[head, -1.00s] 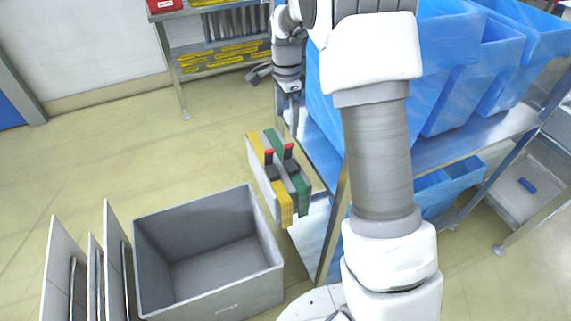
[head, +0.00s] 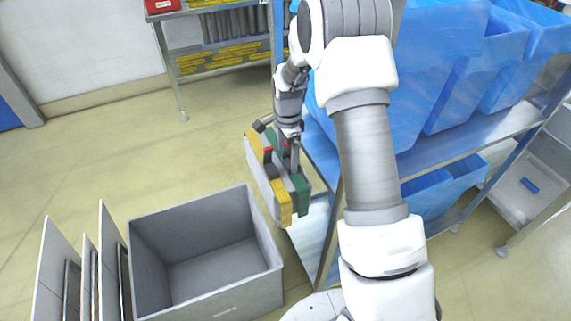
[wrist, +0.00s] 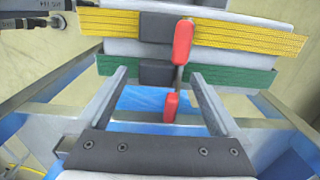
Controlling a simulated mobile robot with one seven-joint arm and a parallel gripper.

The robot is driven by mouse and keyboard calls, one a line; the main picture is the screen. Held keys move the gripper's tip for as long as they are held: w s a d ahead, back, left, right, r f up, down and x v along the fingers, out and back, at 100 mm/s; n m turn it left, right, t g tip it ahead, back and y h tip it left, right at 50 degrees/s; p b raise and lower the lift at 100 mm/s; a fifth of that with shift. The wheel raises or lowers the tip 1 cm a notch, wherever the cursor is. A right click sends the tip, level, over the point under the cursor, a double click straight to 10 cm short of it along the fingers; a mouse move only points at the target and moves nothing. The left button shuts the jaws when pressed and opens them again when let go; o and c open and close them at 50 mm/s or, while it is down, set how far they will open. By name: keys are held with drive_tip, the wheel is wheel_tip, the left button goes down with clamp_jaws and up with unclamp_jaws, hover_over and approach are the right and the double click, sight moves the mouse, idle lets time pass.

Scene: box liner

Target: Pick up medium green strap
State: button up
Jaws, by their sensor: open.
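The green strap (head: 303,196) hangs on a grey holder at the side of the shelf rack, beside a yellow strap (head: 285,212). In the wrist view the green strap (wrist: 235,80) runs crosswise just past my fingertips, with a dark buckle (wrist: 158,73) in its middle. A yellow strap (wrist: 245,36) lies beyond it. Red-ended parts (wrist: 182,42) stick up near the buckles. My gripper (wrist: 158,76) is open and empty, with its fingers on either side of the buckle. In the head view my gripper (head: 289,160) is over the holder and partly hides the straps.
A grey open box (head: 215,245) stands on the floor at the lower left, empty as far as I see. Upright panels (head: 85,265) stand left of it. Blue bins (head: 440,70) fill the metal rack (head: 440,150) at the right. A shelf (head: 220,50) stands at the back.

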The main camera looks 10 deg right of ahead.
wheel_tip(320, 180, down, 2)
drive_tip(key=shift+f, duration=0.15)
drive_tip(key=c, duration=1.4)
wheel_tip(320, 180, up, 32)
drive_tip(key=p, duration=1.4)
wheel_tip(320, 180, up, 14)
drive_tip(key=p, duration=1.1)
drive_tip(key=shift+p, duration=0.4)
